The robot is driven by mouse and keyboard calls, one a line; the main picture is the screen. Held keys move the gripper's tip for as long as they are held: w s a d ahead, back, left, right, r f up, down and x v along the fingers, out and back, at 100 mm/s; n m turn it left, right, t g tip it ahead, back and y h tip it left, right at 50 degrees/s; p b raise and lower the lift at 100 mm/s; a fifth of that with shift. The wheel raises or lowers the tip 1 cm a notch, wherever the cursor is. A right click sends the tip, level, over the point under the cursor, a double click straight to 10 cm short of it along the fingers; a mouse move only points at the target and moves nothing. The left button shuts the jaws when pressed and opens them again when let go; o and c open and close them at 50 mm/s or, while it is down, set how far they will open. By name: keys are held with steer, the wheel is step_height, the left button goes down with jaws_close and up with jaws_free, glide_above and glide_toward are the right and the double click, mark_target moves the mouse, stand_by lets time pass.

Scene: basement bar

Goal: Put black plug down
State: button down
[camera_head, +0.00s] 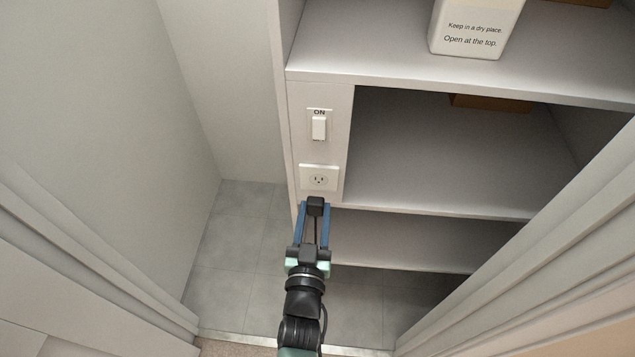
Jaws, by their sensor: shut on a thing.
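My gripper (315,212) is shut on the black plug (316,204), which sits between the tips of its blue fingers. The plug is just below a white wall outlet (319,179) on the narrow front panel of the shelf unit. The outlet's slots are visible and nothing is in them. I cannot tell how far the plug is from the panel. A thin dark line, perhaps its cord, runs back between the fingers.
A white switch (319,128) marked ON is above the outlet. A white carton (474,28) stands on the upper shelf (385,62). The middle shelf (430,170) is mostly bare. Grey floor tiles (235,250) are clear at left. Door frames flank both sides.

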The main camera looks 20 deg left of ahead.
steer(key=shift+s+d, duration=0.1)
steer(key=shift+s, duration=0.2)
stand_by(0.4)
